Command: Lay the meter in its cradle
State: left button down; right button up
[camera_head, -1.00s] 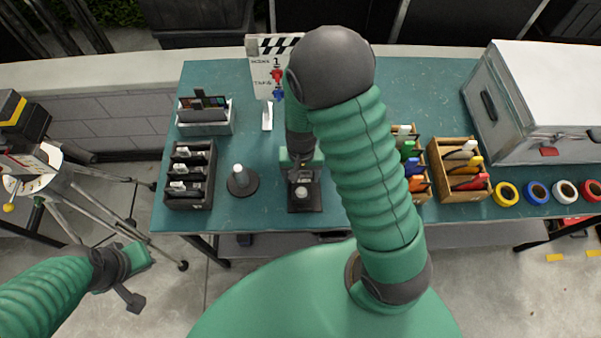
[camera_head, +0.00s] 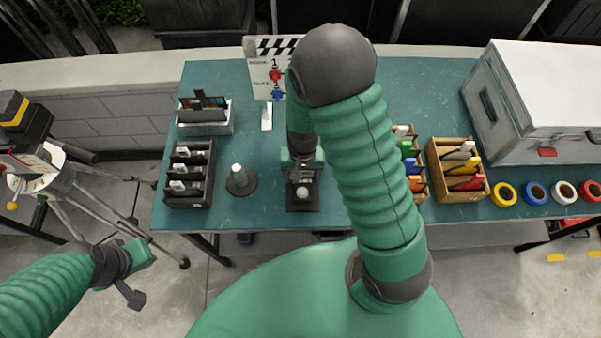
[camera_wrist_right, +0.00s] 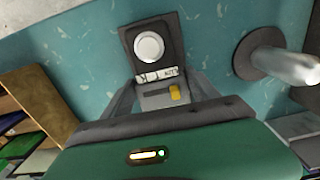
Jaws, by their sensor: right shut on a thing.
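The meter (camera_wrist_right: 157,76) is a dark and grey handheld unit with a round white dome, small buttons and a yellow key. My right gripper (camera_wrist_right: 160,97) is shut on its grey lower part in the right wrist view. In the head view the right gripper (camera_head: 302,163) is partly hidden by my arm, at the near end of the table. The meter's white dome (camera_head: 302,192) shows over a dark square base (camera_head: 303,205), which looks like the cradle. I cannot tell whether the meter touches it. My left gripper (camera_head: 132,272) hangs off the table at the lower left; its jaws are unclear.
A dark round stand with a pale post (camera_head: 240,180) is left of the base. A black sectioned rack (camera_head: 190,175) and a grey bin (camera_head: 205,118) stand farther left. Wooden boxes (camera_head: 458,170), tape rolls (camera_head: 536,193) and a large white case (camera_head: 545,95) are right. A clapperboard (camera_head: 268,75) stands behind.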

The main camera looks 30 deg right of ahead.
aim_at(302, 180)
jog(key=shift+d+f, duration=0.1)
jog(key=shift+d, duration=0.1)
jog(key=shift+f, duration=0.15)
jog(key=shift+w+a+f+b, duration=0.1)
jog(key=shift+a+f+b, duration=0.2)
jog(key=shift+f+b, duration=0.15)
jog(key=shift+d, duration=0.2)
jog(key=shift+f+b, duration=0.7)
jog(key=shift+f, duration=0.25)
jog(key=o, duration=1.8)
jog(key=shift+a, duration=0.1)
